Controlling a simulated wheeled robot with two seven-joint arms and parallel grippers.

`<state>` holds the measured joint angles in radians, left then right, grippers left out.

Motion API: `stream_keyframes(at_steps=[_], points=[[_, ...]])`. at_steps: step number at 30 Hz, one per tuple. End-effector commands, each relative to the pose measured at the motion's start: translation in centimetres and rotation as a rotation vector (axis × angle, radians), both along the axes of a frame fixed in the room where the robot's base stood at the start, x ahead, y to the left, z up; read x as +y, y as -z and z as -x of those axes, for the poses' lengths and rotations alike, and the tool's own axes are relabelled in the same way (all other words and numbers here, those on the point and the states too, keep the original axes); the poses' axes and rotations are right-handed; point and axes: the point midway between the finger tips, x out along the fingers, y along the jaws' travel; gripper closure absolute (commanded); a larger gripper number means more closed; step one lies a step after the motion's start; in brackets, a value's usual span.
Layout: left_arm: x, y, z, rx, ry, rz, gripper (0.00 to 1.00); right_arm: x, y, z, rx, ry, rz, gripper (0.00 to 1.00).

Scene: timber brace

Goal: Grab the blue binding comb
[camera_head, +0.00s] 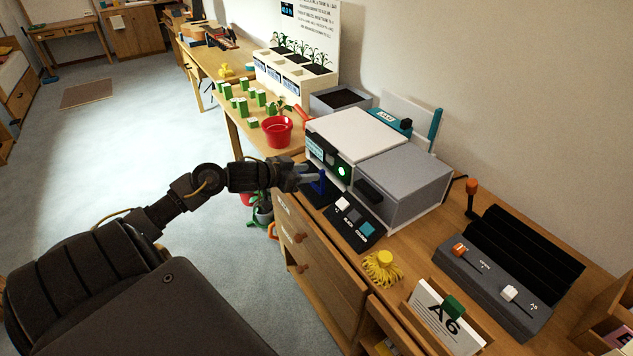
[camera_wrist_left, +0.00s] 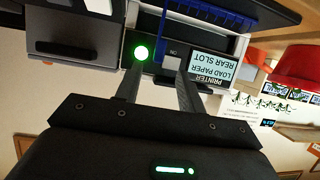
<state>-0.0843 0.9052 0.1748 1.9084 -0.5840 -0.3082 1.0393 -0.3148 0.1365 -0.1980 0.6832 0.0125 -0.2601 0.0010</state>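The blue binding comb (camera_head: 319,184) lies in the dark front tray of the printer in the head view, partly hidden by my left gripper. In the left wrist view the comb (camera_wrist_left: 205,14) is a toothed blue strip near the top, beyond the fingertips. My left gripper (camera_head: 300,177) reaches in from the left, right beside the comb. In the left wrist view its two fingers (camera_wrist_left: 158,72) stand apart with a gap between them; I see nothing clamped there. Whether a finger touches the comb I cannot tell. My right gripper is not in view.
The white and grey printer (camera_head: 357,135) stands just beyond, with a button panel (camera_head: 355,219) to the right. A red pot (camera_head: 277,131) stands behind the gripper. Yellow bands (camera_head: 382,268), an A6 card (camera_head: 443,318) and a dark binding machine (camera_head: 505,265) occupy the desk's right side.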

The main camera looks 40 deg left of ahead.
Motion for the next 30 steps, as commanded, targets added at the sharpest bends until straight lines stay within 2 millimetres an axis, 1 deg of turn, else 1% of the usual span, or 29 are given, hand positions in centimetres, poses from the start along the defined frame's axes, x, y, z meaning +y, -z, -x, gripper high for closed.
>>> stream_keyframes(at_steps=[3,9,11,18,21,24,29,30], points=[[-0.2,0.4,-0.9,-0.001,-0.001,0.0,0.61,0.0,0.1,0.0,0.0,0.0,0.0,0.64],[-0.2,0.6,-1.1,0.001,-0.001,-0.001,0.61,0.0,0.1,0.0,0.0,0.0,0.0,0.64],[-0.3,0.7,-1.5,0.0,-0.002,0.0,0.61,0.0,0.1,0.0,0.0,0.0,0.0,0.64],[-1.3,1.9,-4.5,-0.001,-0.003,0.003,0.61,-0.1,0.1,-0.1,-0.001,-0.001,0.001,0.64],[-1.4,2.3,-5.3,0.0,-0.003,0.0,0.61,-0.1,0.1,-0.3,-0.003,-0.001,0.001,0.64],[-1.5,2.5,-5.6,0.0,-0.002,-0.001,0.61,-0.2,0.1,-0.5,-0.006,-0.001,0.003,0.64],[-1.5,2.5,-5.6,0.001,-0.002,-0.001,0.61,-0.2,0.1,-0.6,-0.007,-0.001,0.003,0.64],[-1.5,2.5,-5.6,0.001,-0.002,-0.001,0.62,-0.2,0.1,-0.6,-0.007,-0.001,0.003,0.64]])
